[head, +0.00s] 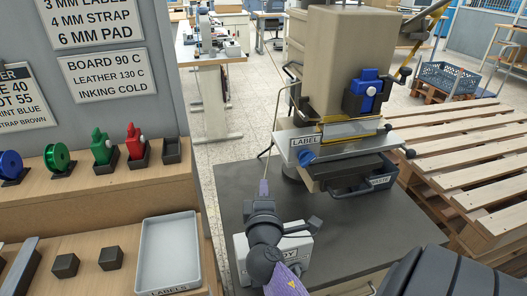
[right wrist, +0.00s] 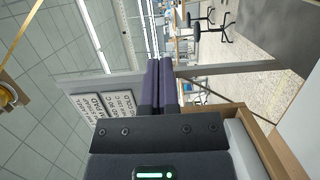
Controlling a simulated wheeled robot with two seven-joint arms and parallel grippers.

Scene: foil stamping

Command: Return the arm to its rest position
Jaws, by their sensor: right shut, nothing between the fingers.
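My right gripper (head: 263,188) is in the lower middle of the head view, above the dark table, with its fingertips pointing away from me. In the right wrist view its two dark purple fingers (right wrist: 160,85) lie together with nothing between them. It is apart from the stamping machine (head: 333,60), which stands behind it and to the right. My right wrist partly covers a white box (head: 302,250) whose lettering is only partly readable. My left gripper is not in view.
A white LABELS tray (head: 170,250) stands left of my right arm. A wooden shelf (head: 75,205) holds green, red and blue items. The dark table (head: 365,235) is mostly clear in front of the machine. A wooden pallet (head: 470,150) is at the right.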

